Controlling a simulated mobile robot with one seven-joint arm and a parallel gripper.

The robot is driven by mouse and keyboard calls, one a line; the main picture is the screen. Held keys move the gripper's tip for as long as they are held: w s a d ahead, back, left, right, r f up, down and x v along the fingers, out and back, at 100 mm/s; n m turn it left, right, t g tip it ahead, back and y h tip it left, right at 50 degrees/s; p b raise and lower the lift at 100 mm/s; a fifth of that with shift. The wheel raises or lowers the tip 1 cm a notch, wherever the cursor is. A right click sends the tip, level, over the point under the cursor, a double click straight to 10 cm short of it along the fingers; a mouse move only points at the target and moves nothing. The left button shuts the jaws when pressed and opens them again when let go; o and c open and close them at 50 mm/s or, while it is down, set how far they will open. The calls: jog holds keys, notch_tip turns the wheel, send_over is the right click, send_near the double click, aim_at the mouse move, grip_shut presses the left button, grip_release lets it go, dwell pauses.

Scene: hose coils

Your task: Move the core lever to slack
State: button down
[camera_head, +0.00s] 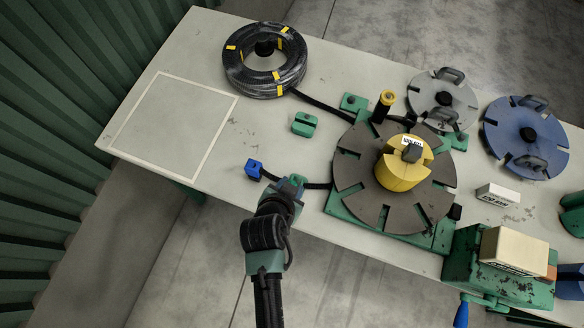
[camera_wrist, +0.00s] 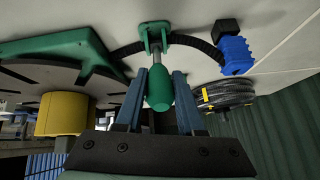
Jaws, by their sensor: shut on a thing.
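The yellow core (camera_head: 400,172) stands at the middle of the dark slotted disc (camera_head: 355,190) on the green base. A dark grey lever (camera_head: 411,153) sits on top of the core, beside a small white label (camera_head: 412,141) too small to read surely. In the wrist view the yellow core (camera_wrist: 62,113) is at the left, with its lever not clearly visible. My gripper (camera_head: 292,186) is at the table's front edge, left of the disc and apart from the lever. In the wrist view its blue fingers (camera_wrist: 160,88) are shut on a green knob (camera_wrist: 160,95) on a metal stem.
The knob's stem meets a green bracket (camera_wrist: 155,35), with black hose behind ending in a blue fitting (camera_head: 254,169). A yellow-topped post (camera_head: 387,98) stands behind the core. A taped hose coil (camera_head: 240,72) lies at the back left. The outlined square (camera_head: 175,115) is empty.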

jog(key=shift+s+f, duration=0.3)
jog(key=shift+s, duration=0.05)
jog(key=c, duration=0.5)
grip_release()
jog(key=shift+w, duration=0.1)
jog(key=shift+r, duration=0.25)
jog(key=b+v, duration=0.1)
jog(key=v, duration=1.1)
jog(key=shift+a+r+b, duration=0.1)
jog(key=shift+r+b, duration=0.2)
